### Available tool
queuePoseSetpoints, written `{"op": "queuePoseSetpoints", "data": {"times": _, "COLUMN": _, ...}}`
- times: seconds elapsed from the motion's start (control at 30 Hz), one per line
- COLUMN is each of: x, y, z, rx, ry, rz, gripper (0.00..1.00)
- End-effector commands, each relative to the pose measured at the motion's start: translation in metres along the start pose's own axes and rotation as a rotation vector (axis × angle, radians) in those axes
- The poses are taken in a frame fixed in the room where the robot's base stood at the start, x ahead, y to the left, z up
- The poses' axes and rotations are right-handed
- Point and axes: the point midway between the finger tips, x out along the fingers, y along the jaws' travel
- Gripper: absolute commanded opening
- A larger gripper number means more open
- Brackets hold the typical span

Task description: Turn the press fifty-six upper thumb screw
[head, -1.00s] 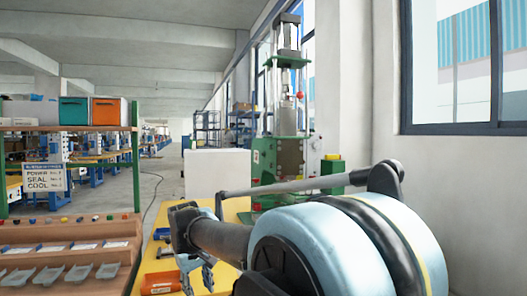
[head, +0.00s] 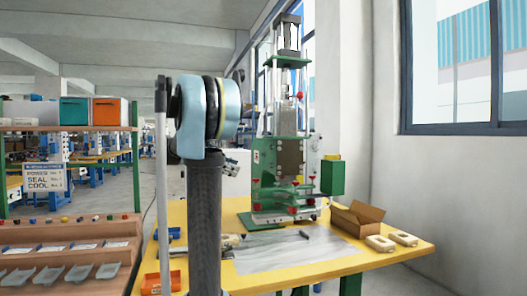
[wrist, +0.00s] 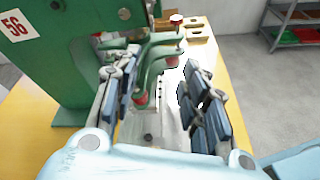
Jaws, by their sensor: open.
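The green press (head: 290,160) stands on the yellow table. In the wrist view its frame (wrist: 75,75) carries a white label (wrist: 17,25) reading 56. I cannot tell for certain which is the upper screw. My gripper (wrist: 163,75) is open, with its fingers on either side of the brackets and nothing visibly held.
An open cardboard box (head: 357,217) and pale plastic parts (head: 392,241) lie on the table's right side. An orange bin (head: 160,283) sits at the front left. A sloped brown rack (head: 70,255) with trays stands left. Shelving (wrist: 295,25) is far off.

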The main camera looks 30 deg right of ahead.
Motion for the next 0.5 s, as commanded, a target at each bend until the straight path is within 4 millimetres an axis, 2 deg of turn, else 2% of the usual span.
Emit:
{"op": "queuePoseSetpoints", "data": {"times": 0.03, "x": -0.001, "y": 0.02, "z": 0.006, "rx": -0.036, "ry": -0.05, "rz": 0.006, "gripper": 0.41}}
{"op": "queuePoseSetpoints", "data": {"times": 0.2, "x": -0.006, "y": 0.07, "z": 0.027, "rx": -0.153, "ry": -0.204, "rz": 0.013, "gripper": 0.41}}
{"op": "queuePoseSetpoints", "data": {"times": 0.3, "x": -0.009, "y": 0.089, "z": 0.034, "rx": -0.198, "ry": -0.266, "rz": 0.008, "gripper": 0.41}}
{"op": "queuePoseSetpoints", "data": {"times": 0.5, "x": -0.009, "y": 0.104, "z": 0.04, "rx": -0.236, "ry": -0.32, "rz": 0.002, "gripper": 0.41}}
